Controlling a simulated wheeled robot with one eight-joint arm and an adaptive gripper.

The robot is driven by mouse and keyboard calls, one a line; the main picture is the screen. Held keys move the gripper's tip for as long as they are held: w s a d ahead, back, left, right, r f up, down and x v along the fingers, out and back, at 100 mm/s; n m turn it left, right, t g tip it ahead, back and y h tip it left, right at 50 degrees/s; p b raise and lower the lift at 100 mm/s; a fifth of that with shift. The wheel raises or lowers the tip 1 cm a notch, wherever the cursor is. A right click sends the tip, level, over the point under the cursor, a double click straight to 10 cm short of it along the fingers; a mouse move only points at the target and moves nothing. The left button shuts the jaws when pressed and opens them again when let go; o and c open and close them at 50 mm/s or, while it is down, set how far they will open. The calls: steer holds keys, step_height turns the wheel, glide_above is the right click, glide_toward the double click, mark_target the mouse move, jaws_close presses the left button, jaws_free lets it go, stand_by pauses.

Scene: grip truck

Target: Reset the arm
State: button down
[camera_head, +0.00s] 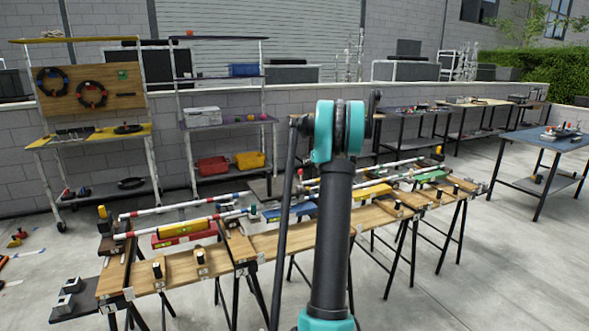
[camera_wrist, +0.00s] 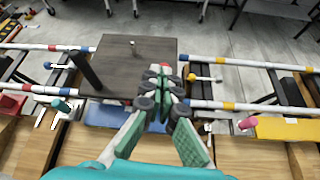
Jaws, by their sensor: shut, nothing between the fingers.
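My gripper (camera_wrist: 166,84) shows in the wrist view with its two green-padded fingers drawn together at the tips. It is shut and nothing shows between the fingertips. It hangs above the middle of the wooden workbench, in front of a dark flat board (camera_wrist: 135,52). In the head view my black and teal arm stands upright across the middle of the picture. My gripper is hidden there.
Shelves (camera_head: 215,125) stand at the back left. A blue-topped table (camera_head: 545,141) stands at the right. Open floor (camera_head: 480,270) lies at the front right.

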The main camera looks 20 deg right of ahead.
steer(key=s+a+f+n+g+y, duration=0.1)
steer(key=s+a+f+n+g, duration=0.1)
steer(key=s+a+n, duration=1.05)
steer(key=s+a+f+n+g, duration=0.3)
steer(key=s+a+n, duration=0.55)
steer(key=a, duration=0.65)
steer(key=s+a+f+n+g, duration=0.1)
steer(key=s+f+n, duration=0.3)
steer(key=s, duration=0.6)
steer(key=s+a+f+n+g+h, duration=0.1)
steer(key=s+a+f+n, duration=0.3)
steer(key=s, duration=0.7)
steer(key=s+a+f+n+g+h, duration=0.1)
steer(key=s+f+n, duration=0.3)
steer(key=s+n, duration=0.4)
steer(key=s+a, duration=0.1)
steer(key=s, duration=0.2)
steer(key=shift+a, duration=0.3)
